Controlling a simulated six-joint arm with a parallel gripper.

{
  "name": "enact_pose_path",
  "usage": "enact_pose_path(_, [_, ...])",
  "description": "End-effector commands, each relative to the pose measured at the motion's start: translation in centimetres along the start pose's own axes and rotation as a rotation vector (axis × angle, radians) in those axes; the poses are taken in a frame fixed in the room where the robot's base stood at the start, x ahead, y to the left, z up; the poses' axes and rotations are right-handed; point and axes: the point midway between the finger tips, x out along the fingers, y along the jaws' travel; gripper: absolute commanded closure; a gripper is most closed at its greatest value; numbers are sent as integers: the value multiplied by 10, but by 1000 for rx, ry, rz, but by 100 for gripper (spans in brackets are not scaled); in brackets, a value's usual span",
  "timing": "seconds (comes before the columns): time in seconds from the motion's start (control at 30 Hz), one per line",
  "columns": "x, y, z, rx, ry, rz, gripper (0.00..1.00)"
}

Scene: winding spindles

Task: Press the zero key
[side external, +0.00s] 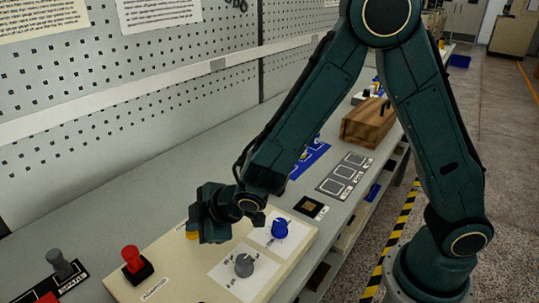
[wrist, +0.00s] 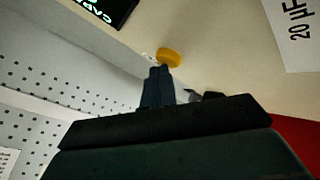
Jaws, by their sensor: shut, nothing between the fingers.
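A round yellow button (wrist: 170,57) sits on the cream panel, with small lettering beside it that I cannot read; I take it to be the zero key. In the side view only a sliver of the yellow button (side external: 192,235) shows beside my gripper. My gripper (wrist: 158,72) is shut and empty, with its fingertips right by the button's edge in the wrist view. I cannot tell whether they touch it. In the side view my gripper (side external: 211,238) is low over the panel and hides most of the button.
A dark display (wrist: 105,8) shows in the wrist view. A pegboard wall stands behind. A wooden box (side external: 368,122) is farther along the bench.

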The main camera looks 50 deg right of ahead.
Motion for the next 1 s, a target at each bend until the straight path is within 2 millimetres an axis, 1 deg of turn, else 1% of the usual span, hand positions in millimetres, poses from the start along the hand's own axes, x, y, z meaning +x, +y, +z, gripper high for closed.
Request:
enact_pose_path(0.3, [-1, 0, 0, 0, -2, -1, 100])
enact_pose_path(0.7, [-11, 8, -8, 1, 0, -1, 100])
enact_pose_path(1.0, [-13, 9, -9, 0, -1, -1, 100])
